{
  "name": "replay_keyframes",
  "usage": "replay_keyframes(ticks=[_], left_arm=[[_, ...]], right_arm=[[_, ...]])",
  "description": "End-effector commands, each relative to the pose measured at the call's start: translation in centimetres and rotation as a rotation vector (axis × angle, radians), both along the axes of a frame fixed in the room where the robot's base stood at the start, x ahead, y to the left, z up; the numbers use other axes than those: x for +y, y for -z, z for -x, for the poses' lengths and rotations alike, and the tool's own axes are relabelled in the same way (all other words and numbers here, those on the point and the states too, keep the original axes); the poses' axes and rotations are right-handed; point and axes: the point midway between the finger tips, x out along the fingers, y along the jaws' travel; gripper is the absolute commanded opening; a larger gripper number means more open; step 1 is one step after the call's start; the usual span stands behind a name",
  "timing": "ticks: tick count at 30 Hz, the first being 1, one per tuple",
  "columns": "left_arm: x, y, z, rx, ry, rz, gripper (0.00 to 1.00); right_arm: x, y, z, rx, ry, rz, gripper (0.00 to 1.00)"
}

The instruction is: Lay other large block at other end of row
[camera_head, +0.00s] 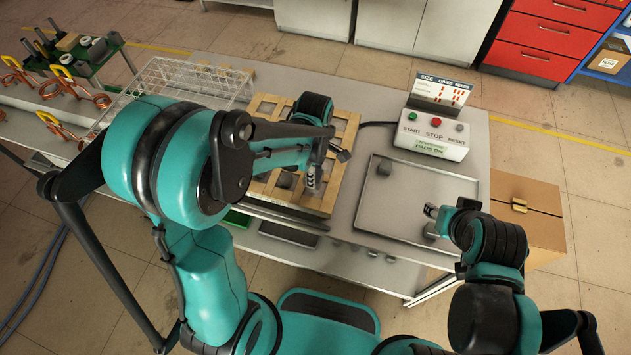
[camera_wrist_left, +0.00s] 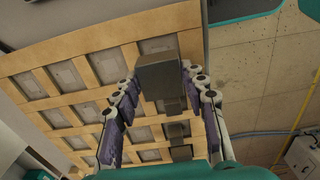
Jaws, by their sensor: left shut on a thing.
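My left gripper (camera_head: 313,178) is over the wooden grid tray (camera_head: 347,122). In the left wrist view, the left gripper (camera_wrist_left: 158,92) is shut on a large dark grey block (camera_wrist_left: 157,74), held between its two fingers above the wooden grid (camera_wrist_left: 122,27). Several smaller grey blocks (camera_wrist_left: 178,131) show in a row beyond it. In the head view a grey block (camera_head: 285,180) lies in a grid compartment; the held block is hard to make out there. My right gripper (camera_head: 446,209) is at the metal tray's right front; its opening is unclear.
A wire rack (camera_head: 180,80) and copper coils (camera_head: 55,88) are at the left. A cardboard box (camera_head: 530,205) stands at the right.

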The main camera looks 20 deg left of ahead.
Motion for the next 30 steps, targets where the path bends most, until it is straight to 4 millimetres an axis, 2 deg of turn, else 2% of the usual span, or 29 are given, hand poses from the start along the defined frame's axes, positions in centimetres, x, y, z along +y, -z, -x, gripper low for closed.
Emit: replay_keyframes(ticks=[5, 12, 24, 25, 27, 30], left_arm=[[-0.3, 0.9, 0.1, 0.0, 0.0, 0.0, 0.0], [-0.3, 4.1, 0.1, 0.0, 0.0, 0.0, 0.0], [-0.2, 4.6, 0.1, 0.0, 0.0, 0.0, 0.0], [-0.2, 4.5, 0.1, 0.0, 0.0, 0.0, 0.5], [-0.2, 4.4, 0.1, 0.0, 0.0, 0.0, 0.63], [-0.2, 4.4, 0.1, 0.0, 0.0, 0.0, 0.63]], right_arm=[[0.0, 0.3, 0.0, 0.0, 0.0, 0.0, 0.4], [0.0, 1.6, 0.0, 0.0, 0.0, 0.0, 0.4], [0.0, 1.9, 0.0, 0.0, 0.0, 0.0, 0.4], [0.0, 1.8, 0.0, 0.0, 0.0, 0.0, 0.4], [0.0, 1.8, 0.0, 0.0, 0.0, 0.0, 0.4], [0.0, 1.8, 0.0, 0.0, 0.0, 0.0, 0.4]])
